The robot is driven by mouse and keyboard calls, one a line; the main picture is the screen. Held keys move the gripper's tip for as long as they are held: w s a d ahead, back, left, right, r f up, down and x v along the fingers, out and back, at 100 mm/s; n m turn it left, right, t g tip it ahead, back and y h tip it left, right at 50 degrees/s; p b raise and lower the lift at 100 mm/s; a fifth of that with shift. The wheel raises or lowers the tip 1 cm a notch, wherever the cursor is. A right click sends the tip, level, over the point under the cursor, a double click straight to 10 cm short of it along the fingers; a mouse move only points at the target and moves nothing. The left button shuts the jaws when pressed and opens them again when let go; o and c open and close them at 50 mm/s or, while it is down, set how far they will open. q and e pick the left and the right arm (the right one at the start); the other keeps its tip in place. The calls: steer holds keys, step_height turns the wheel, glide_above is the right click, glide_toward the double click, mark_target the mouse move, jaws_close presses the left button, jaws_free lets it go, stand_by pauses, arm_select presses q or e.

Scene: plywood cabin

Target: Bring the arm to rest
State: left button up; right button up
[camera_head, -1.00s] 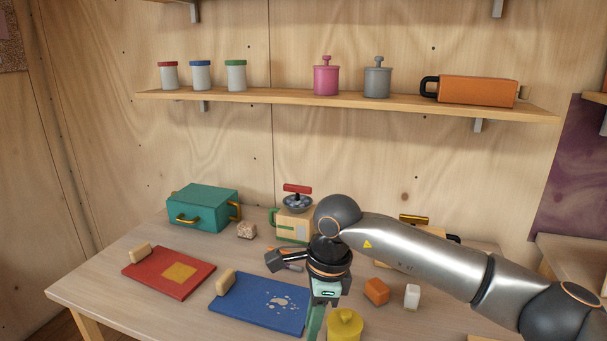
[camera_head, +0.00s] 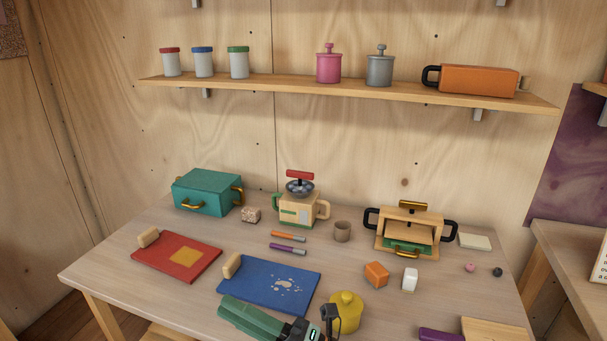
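I cannot tell whether the gripper is open or shut.
The table holds a blue board (camera_head: 255,288), a red board (camera_head: 160,256), a yellow jar (camera_head: 347,312), an orange block (camera_head: 376,274), a white block (camera_head: 410,279), a teal box (camera_head: 207,191) and a tan box with black handles (camera_head: 408,225). A shelf (camera_head: 300,89) runs above.

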steer(key=w+d+f+m+t+h+p, duration=0.2)
steer(key=d+f+m+t+h, duration=1)
steer(key=m, duration=0.9)
arm_select(q)
steer(key=s+a+f+n+g+y, duration=0.1)
steer(key=s+f+n+g, duration=0.1)
steer(key=s+n, duration=0.3)
steer(key=s+a+f+n+g, duration=0.1)
steer(key=s+f+n+g, duration=0.2)
steer(key=n, duration=0.9)
step_height(320, 180, down, 2)
steer(key=s, duration=0.2)
steer(key=shift+s+f+n+y+p, duration=0.15)
steer(key=shift+s+n+y+p, duration=0.25)
arm_select(e)
steer(key=s+d+f+m+g+h, duration=0.3)
steer(key=s+d+f+m+g, duration=0.1)
steer(key=s+d+f, duration=0.3)
steer(key=s+d+f+m+g+h, duration=0.4)
steer(key=s+d+f, duration=0.3)
steer(key=s+f, duration=0.2)
step_height(320, 180, down, 3)
steer(key=shift+d+r+m+g, duration=0.15)
steer(key=shift+d+m+g, duration=0.2)
steer(key=shift+m+g, duration=0.3)
